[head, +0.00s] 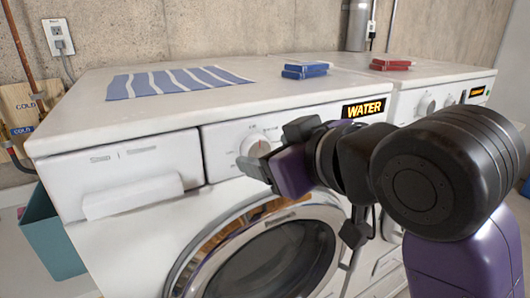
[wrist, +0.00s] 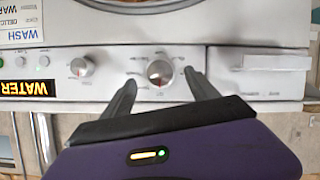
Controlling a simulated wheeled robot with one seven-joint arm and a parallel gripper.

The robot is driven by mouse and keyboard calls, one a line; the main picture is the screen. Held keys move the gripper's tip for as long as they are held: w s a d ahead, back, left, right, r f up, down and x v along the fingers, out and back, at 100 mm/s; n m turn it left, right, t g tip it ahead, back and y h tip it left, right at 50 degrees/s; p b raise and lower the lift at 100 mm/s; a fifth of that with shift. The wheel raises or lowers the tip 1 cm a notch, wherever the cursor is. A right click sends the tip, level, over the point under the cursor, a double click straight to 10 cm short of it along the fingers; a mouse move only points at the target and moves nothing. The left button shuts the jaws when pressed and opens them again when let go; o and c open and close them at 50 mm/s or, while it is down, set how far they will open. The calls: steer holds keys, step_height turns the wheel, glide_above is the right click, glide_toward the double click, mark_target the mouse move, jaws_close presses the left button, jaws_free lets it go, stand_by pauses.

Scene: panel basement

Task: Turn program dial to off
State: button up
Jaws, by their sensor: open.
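The white washer's front panel carries a round silver-white dial (wrist: 160,72) with small marks printed around it. The same dial (head: 255,145) shows in the head view, partly behind my gripper. My gripper (head: 270,150) is open in front of the panel. In the wrist view its two dark fingers (wrist: 160,80) lie to the left and right of the dial, with a gap on each side. I cannot tell whether the fingertips reach the dial's depth. The dial's pointer and printed words are too small to read. A second, smaller knob (wrist: 82,67) sits further left in the wrist view.
A detergent drawer (head: 135,180) lies left of the dial. A round glass door (head: 275,260) is below. A WATER label (head: 363,108) marks the panel. A striped cloth (head: 170,81) and blue boxes (head: 305,70) lie on top. A second machine (head: 440,95) adjoins on the right.

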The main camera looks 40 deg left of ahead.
steer(key=v, duration=0.5)
steer(key=shift+d+r, duration=0.1)
stand_by(0.3)
